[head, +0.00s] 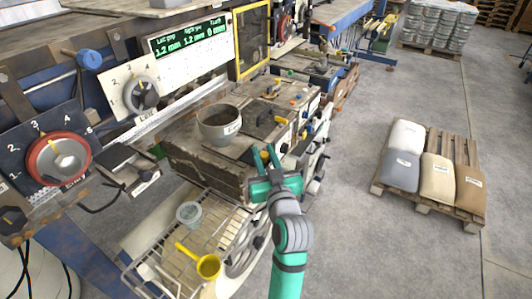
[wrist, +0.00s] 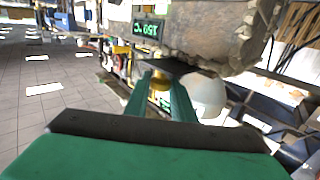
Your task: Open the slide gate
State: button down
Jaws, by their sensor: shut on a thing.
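My gripper (head: 268,158) is at the front face of the worn machine block (head: 205,165), near its right corner, in the head view. In the wrist view its two green fingers (wrist: 161,92) are closed around a small yellow knob (wrist: 160,80). The knob sits at the edge of a dark flat plate (wrist: 172,66), which looks like the slide gate. How far the plate is drawn out cannot be told. Small yellow parts (head: 265,156) show at the fingertips in the head view, and the gripper hides much of that spot.
A grey bowl (head: 219,122) stands on the block. Below is a wire rack (head: 165,262) with a yellow scoop (head: 208,266) and a small tub (head: 189,213). Dials and a display panel (head: 190,50) are behind. A pallet of sacks (head: 432,178) stands right; the floor between is clear.

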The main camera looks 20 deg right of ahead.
jog(key=c, duration=1.5)
grip_release()
jog(key=shift+c, duration=0.2)
jog(key=s, duration=1)
jog(key=shift+s+a, duration=0.25)
jog(key=shift+s, duration=0.15)
